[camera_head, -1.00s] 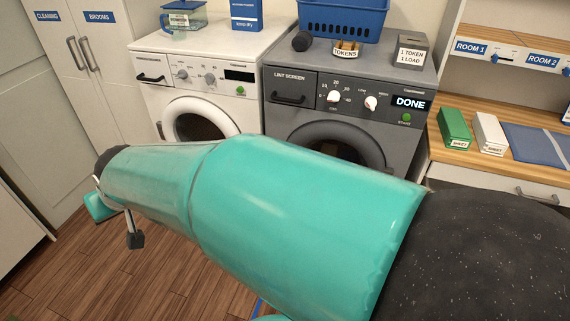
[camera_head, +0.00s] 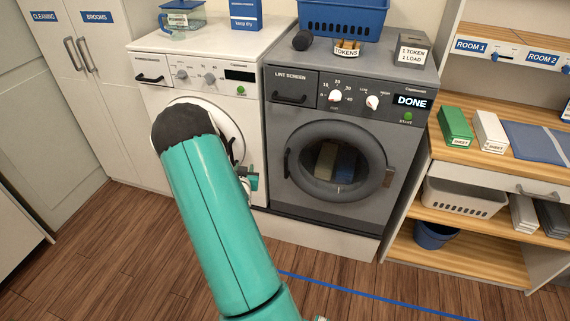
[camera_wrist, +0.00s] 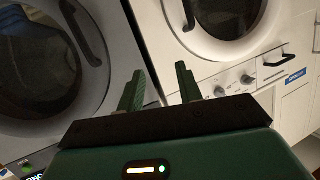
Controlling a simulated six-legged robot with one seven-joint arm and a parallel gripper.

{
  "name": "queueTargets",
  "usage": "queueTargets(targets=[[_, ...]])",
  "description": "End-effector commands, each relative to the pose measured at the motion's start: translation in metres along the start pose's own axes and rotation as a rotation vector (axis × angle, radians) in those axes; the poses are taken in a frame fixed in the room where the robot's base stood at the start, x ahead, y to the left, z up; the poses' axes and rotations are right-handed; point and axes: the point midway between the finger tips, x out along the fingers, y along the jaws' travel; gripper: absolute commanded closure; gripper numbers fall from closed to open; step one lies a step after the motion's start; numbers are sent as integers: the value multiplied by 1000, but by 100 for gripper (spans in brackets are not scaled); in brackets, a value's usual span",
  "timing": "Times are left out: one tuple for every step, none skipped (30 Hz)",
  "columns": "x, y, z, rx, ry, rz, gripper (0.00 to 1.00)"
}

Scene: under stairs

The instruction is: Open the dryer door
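The dryer (camera_head: 345,207) is the dark grey machine with a "DONE" display. Its round door (camera_head: 378,172) is shut, with folded items visible through the glass. A dark door handle (camera_head: 287,164) is on the door's left side. In the wrist view, the picture is turned, and the dryer handle (camera_wrist: 75,32) is at upper left. My gripper (camera_head: 251,178) is in front of the gap between the white washer and the dryer, left of the handle. In the wrist view my gripper (camera_wrist: 158,82) is open, with nothing between its two green fingers.
The white washer (camera_head: 150,87) stands left of the dryer, its door partly hidden by my arm. Shelves with a basket (camera_head: 464,197) and a blue bucket (camera_head: 434,235) are at right. The wooden floor in front is clear, with a blue line (camera_head: 375,297).

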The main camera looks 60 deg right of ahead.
Motion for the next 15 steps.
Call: queueTargets(targets=[[8, 28, 17, -16, 35, 34, 65], [12, 42, 23, -24, 61, 48, 65], [16, 59, 31, -35, 96, 63, 65], [17, 72, 37, -44, 120, 75, 65], [18, 84, 42, -52, 144, 85, 65], [19, 98, 50, -65, 172, 94, 65], [19, 107, 54, -74, 191, 100, 65], [19, 115, 59, -82, 208, 105, 65], [18, 124, 63, -91, 229, 110, 65], [17, 130, 65, -96, 242, 112, 65], [16, 134, 68, -101, 252, 114, 65], [16, 139, 70, -106, 262, 116, 65], [16, 142, 71, -109, 268, 116, 65], [16, 143, 72, -110, 273, 117, 65], [17, 144, 71, -111, 277, 117, 65]])
